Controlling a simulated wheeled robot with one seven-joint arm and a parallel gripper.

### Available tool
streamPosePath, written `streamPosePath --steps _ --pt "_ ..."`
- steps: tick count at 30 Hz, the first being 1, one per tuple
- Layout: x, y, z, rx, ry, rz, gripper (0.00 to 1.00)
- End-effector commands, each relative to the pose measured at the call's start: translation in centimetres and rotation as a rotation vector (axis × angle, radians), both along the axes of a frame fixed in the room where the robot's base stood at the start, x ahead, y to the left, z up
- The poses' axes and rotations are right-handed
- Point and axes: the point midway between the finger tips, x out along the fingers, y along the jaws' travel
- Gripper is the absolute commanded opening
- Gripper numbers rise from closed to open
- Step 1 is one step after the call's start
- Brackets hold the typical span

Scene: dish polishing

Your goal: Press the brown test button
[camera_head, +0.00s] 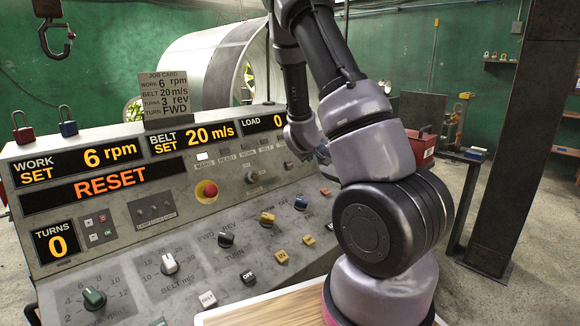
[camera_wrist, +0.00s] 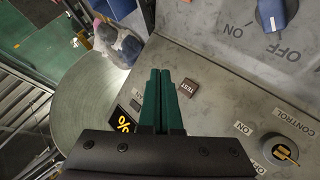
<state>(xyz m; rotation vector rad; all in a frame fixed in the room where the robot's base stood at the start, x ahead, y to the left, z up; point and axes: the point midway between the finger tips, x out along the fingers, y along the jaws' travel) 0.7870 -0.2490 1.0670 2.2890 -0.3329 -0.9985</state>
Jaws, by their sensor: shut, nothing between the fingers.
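The brown test button (camera_wrist: 188,88), a small square marked TEST, shows on the grey console in the wrist view. My gripper (camera_wrist: 165,72) has two green fingers, shut together with nothing between them. Its tips appear just left of the button in that view; I cannot tell how far above the panel they are, and no contact is clear.
In the wrist view a blue switch (camera_wrist: 274,14) and a dark knob with a yellow mark (camera_wrist: 284,152) stand to the right, and a dark percent display (camera_wrist: 124,121) lies left. In the head view the console bears a red emergency button (camera_head: 207,190) and knobs. A dark pillar (camera_head: 515,140) stands right.

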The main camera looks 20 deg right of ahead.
Motion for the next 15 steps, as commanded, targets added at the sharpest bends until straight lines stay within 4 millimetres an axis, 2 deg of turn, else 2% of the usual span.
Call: streamPosePath --steps 10,15 --pt "0.2 0.1 -0.1 0.001 -0.001 0.001 0.0" --pt "1.4 0.5 -0.7 0.001 -0.002 0.001 0.0"
